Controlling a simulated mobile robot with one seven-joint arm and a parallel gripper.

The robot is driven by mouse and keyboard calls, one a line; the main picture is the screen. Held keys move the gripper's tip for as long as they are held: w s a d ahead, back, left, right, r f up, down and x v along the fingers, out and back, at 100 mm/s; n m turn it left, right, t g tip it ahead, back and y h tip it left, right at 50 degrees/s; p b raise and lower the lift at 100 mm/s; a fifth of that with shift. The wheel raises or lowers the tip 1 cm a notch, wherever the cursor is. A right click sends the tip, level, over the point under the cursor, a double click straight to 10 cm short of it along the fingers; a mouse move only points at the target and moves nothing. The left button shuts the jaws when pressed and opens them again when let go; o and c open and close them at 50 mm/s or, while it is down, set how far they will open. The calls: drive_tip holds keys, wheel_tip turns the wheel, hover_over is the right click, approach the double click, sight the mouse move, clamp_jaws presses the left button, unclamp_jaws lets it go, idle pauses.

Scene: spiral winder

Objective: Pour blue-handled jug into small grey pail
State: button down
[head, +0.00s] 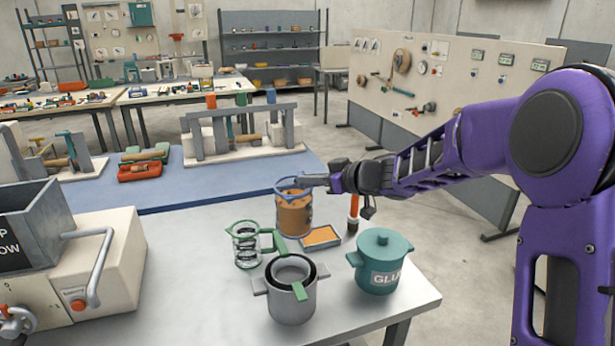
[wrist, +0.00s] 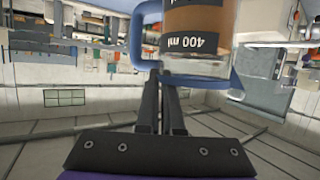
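The blue-handled jug (head: 294,212) has a blue rim and orange-brown contents. It is upright at the back of the white table, and I cannot tell whether its base touches the table. My gripper (head: 312,181) reaches it from the right, at rim height. In the wrist view the jug (wrist: 200,40) appears upside down with a "400 ml" label, and my gripper's fingers (wrist: 162,80) are close together at its blue handle. The contact point is partly hidden. A grey pail (head: 291,307) stands at the front, with a dark inner ring and a green grip.
A green-handled glass jug (head: 246,246) stands left of the blue-handled jug. A shallow orange-filled tray (head: 321,238) lies between that jug and a teal lidded glue pot (head: 382,268).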

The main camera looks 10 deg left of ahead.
sight(303, 208)
drive_tip(key=n+t+y, duration=0.1)
drive_tip(key=s+f+n+t, duration=0.1)
drive_tip(key=n, duration=0.1)
drive_tip(key=shift+s+f+t+y, duration=0.15)
drive_tip(key=shift+f+t+y, duration=0.15)
drive_tip(key=shift+y, duration=0.1)
drive_tip(key=shift+s+f+n+t+y+b, duration=0.1)
drive_tip(key=shift+s+n+t+y+b, duration=0.2)
drive_tip(key=shift+n, duration=0.3)
drive_tip(key=shift+s+f+n+t+y+b, duration=0.1)
drive_tip(key=shift+s+n+t+y+b, duration=0.15)
drive_tip(key=shift+n, duration=0.35)
drive_tip(key=s+n+y+b, duration=0.1)
drive_tip(key=b, duration=0.1)
drive_tip(key=f+n+b, duration=0.1)
drive_tip(key=b, duration=0.2)
drive_tip(key=s+f+n+y+b, duration=0.1)
drive_tip(key=n+b, duration=0.1)
drive_tip(key=shift+s+d+t+y+b, duration=0.1)
drive_tip(key=shift+s+t+y+b, duration=0.2)
drive_tip(key=shift+t+y, duration=0.05)
drive_tip(key=shift+s+f+n+b, duration=0.15)
drive_tip(key=shift+n+b, duration=0.15)
drive_tip(key=shift+b, duration=0.3)
drive_tip(key=shift+s+f+y+b, duration=0.1)
drive_tip(key=shift+f+y+b, duration=0.15)
drive_tip(key=shift+b, duration=0.25)
